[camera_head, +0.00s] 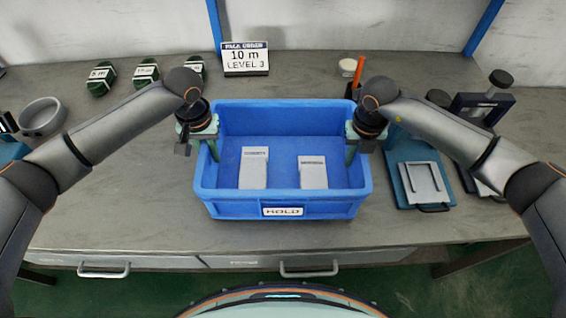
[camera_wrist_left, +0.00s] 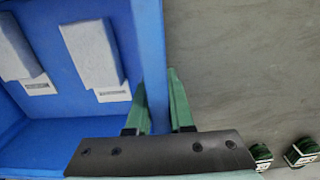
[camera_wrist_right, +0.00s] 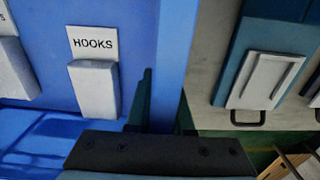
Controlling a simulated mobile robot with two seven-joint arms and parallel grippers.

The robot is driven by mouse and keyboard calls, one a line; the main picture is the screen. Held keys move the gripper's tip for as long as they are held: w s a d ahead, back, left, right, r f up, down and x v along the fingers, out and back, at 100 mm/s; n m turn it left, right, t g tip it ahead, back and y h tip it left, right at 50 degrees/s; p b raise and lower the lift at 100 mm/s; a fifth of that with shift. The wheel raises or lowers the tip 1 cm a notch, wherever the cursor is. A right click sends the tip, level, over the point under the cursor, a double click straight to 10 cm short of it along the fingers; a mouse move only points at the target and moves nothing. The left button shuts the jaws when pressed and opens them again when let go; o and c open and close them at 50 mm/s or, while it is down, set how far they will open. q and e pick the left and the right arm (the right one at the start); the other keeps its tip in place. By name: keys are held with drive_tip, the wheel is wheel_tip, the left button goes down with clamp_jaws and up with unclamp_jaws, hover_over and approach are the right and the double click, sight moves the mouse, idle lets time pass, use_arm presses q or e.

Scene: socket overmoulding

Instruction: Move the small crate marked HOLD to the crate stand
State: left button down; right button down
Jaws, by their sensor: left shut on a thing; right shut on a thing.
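The blue crate (camera_head: 335,207) with a white HOLD label (camera_head: 283,211) is in the middle of the head view, upright, near the front edge of the bench. Two pale blocks with printed tags (camera_head: 254,168) (camera_head: 313,172) lie in it. My left gripper (camera_head: 207,149) is shut on the crate's left wall, one finger on each side of it, as the left wrist view shows (camera_wrist_left: 155,105). My right gripper (camera_head: 352,150) is shut on the right wall, also seen in the right wrist view (camera_wrist_right: 165,112). I cannot tell whether the crate touches the bench. No crate stand is recognisable.
The grey bench (camera_head: 120,200) is clear left of the crate. A blue fixture with a grey plate (camera_head: 423,183) stands close on the right. Green coils (camera_head: 101,80), a sign (camera_head: 245,59) and an orange-handled item (camera_head: 358,72) stand behind. A grey ring (camera_head: 42,117) lies at left.

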drive_tip(key=shift+r+p, duration=1.45)
drive_tip(key=shift+r, duration=0.4)
drive_tip(key=shift+a, duration=0.1)
